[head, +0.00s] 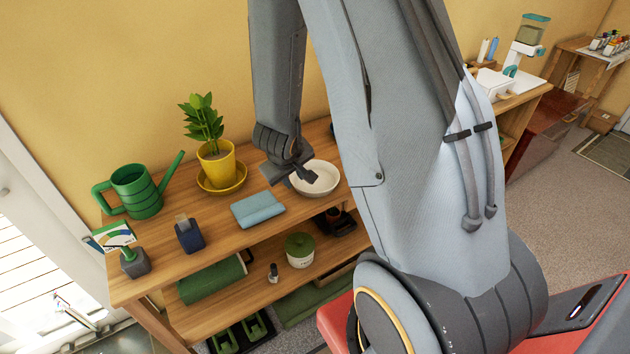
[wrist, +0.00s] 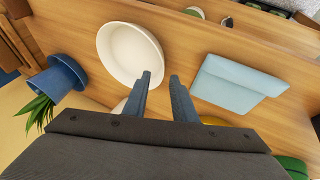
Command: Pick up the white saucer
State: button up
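The white saucer (head: 323,181) is a round, shallow dish with a raised wall, lying flat and empty on the wooden shelf unit's top. In the wrist view the white saucer (wrist: 131,50) is at the upper middle. My gripper (head: 303,176) is over its left side in the head view and hides part of it. In the wrist view my gripper (wrist: 160,76) is open, with a clear gap and nothing between the fingers. The left fingertip overlaps the saucer's lower right rim; I cannot tell whether it touches.
A folded light-blue cloth (head: 258,209) lies left of the saucer. A yellow pot (head: 216,167) with a plant stands on a yellow saucer (head: 235,184) behind. A green watering can (head: 137,191) stands further left. A blue plant pot (wrist: 60,76) is beside the saucer in the wrist view.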

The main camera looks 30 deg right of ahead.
jog(key=shift+x, duration=2.5)
grip_shut()
